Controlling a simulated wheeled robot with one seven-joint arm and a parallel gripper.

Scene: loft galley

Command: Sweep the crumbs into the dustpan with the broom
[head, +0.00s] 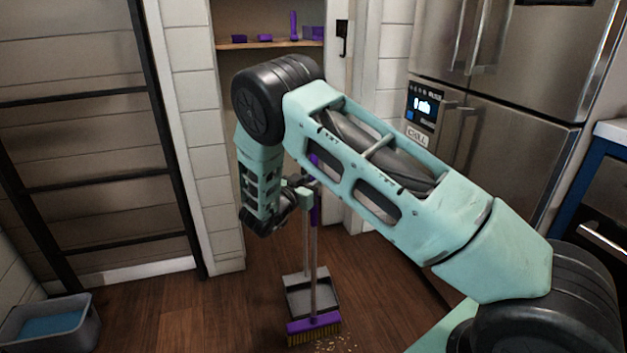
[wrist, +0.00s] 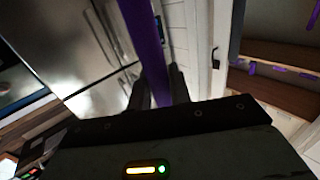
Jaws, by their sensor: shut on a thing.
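The broom (head: 313,328) has a purple head with yellowish bristles and a long handle; it stands nearly upright with its head at the floor. My gripper (head: 306,189) is shut on the upper, purple part of the handle, which also crosses between the fingers in the wrist view (wrist: 145,50). The grey dustpan (head: 296,281) lies on the floor just behind the broom head. A thin upright handle rises near the dustpan, close to the broom handle. The crumbs (head: 338,342) are small pale bits on the floor, at and to the right of the bristles.
A grey bin with blue contents (head: 50,323) stands at the lower left. A black ladder (head: 165,130) leans at the left wall. A steel fridge (head: 500,90) stands at the right. An open closet behind my arm has a shelf (head: 270,44) with purple items.

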